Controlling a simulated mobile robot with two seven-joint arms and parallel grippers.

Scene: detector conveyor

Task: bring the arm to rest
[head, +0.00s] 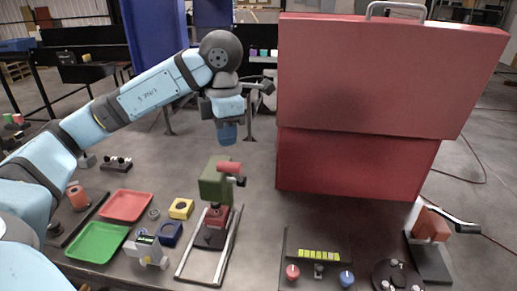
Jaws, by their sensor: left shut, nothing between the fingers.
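My left arm comes in from the left and is raised over the table, bent at a dark round joint, with its wrist hanging below. My left gripper (267,87) is small and dark at the wrist's right side, shut and empty, above the table and touching nothing that I can see. My right gripper is not in view.
A large red box (350,165) with a handle stands right of the gripper. Below are a green-and-red device (213,185) on a rail frame, a red tray (126,206), a green tray (97,242), a button panel (318,270) and a lever unit (432,225).

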